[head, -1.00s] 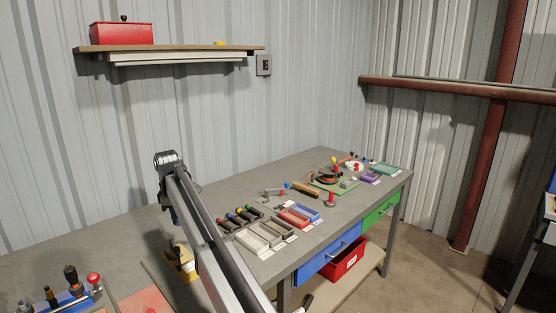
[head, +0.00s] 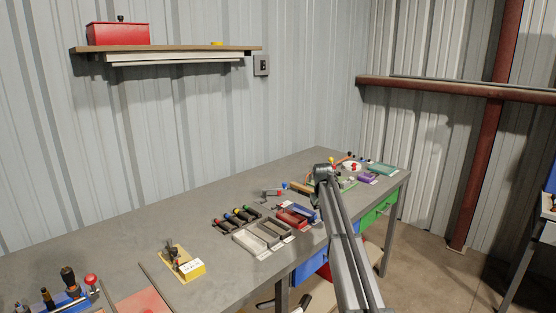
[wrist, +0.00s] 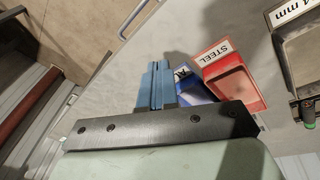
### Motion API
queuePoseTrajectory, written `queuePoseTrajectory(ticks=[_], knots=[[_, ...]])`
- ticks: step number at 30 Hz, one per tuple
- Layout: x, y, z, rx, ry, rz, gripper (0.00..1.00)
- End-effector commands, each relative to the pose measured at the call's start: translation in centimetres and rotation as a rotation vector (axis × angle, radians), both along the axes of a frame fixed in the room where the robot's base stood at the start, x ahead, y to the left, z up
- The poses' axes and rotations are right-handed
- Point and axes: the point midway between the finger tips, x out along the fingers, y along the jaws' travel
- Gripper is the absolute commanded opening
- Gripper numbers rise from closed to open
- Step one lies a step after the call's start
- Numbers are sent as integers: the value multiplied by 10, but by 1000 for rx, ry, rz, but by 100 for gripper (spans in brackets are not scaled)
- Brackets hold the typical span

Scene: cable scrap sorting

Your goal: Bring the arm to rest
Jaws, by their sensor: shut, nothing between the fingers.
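My gripper (wrist: 156,68) shows in the wrist view with its two blue fingers together and nothing between them. It is above the bench, near the front edge. The red bin labelled STEEL (wrist: 232,75) and a blue bin (wrist: 196,84) lie just right of the fingers in that view; the blue bin's label is partly hidden. In the head view my arm rises from the bottom and passes in front of the bench (head: 215,195); I cannot make out the fingers there.
Grey trays (head: 254,239), the red bin (head: 292,217) and handled tools (head: 237,216) stand mid-bench. A yellow fixture (head: 190,266) is nearer left. Several items crowd the far right end, including a teal tray (head: 383,169). The rear left bench surface is clear.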

Motion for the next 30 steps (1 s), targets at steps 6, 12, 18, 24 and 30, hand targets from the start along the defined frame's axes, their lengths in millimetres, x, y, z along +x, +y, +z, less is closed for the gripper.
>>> queuePoseTrajectory(ticks=[6,12,18,24,30], knots=[[-19,-82,-46,14,0,-206,0],[-50,-93,-105,23,36,-258,0],[-92,-80,-173,29,95,-249,0],[-152,-65,-250,36,171,-242,0],[-219,-51,-319,45,248,-236,0]])
